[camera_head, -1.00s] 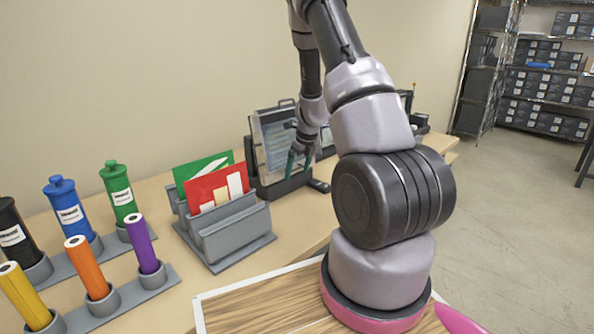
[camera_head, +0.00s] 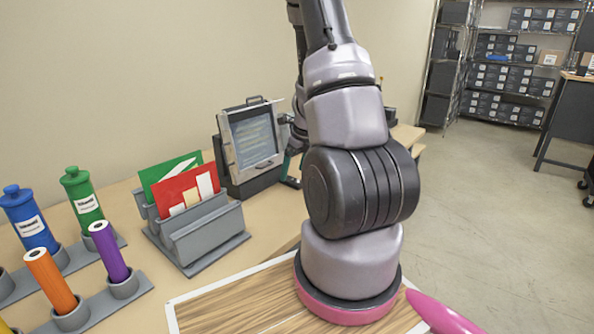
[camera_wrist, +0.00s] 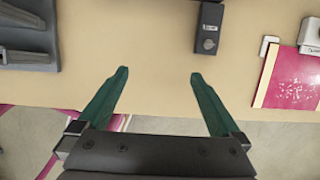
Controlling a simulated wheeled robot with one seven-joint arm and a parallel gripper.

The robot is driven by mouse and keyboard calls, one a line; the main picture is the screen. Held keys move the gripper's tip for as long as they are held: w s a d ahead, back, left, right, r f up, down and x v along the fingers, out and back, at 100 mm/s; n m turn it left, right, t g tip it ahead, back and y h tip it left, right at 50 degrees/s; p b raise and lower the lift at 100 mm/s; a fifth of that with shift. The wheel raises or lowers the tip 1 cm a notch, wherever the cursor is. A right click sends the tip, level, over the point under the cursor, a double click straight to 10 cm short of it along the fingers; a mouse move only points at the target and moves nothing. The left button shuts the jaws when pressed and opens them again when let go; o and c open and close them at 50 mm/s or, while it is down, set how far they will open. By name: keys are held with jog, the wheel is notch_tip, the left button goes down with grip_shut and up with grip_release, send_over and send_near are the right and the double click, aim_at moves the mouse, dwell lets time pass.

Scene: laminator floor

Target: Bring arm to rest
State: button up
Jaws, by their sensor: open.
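My gripper (camera_wrist: 158,78) shows in the wrist view with two green fingers spread wide apart and nothing between them. It hangs over the front edge of the tan table (camera_wrist: 150,40). In the head view, my arm rises from its pink-ringed base and bends over the table. Most of the gripper is hidden there behind my arm. Only a bit of a green finger shows, beside the framed screen (camera_head: 254,140).
A grey holder (camera_head: 200,230) carries a green and a red card. Blue (camera_head: 30,220), green (camera_head: 84,200), orange (camera_head: 50,280) and purple (camera_head: 109,252) tubes stand at left. A pink card (camera_wrist: 290,80) lies at right in the wrist view. Shelves (camera_head: 500,80) stand behind open floor.

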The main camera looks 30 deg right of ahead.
jog(key=shift+s+d, duration=0.2)
jog(key=shift+s, duration=0.5)
jog(key=s+a+r+n+t+y, duration=0.1)
jog(key=a+r+n, duration=0.6)
jog(key=r, duration=0.4)
jog(key=s+a+r+n+t+y, duration=0.1)
jog(key=s+a+r+n, duration=0.1)
jog(key=a+r+n, duration=0.7)
jog(key=s+a+r+n+t+h, duration=0.1)
jog(key=s+a+r+n+t, duration=0.1)
jog(key=s+r+n, duration=1)
jog(key=shift+s+a+r, duration=0.4)
jog(key=shift+s+r, duration=0.2)
jog(key=shift+s, duration=0.5)
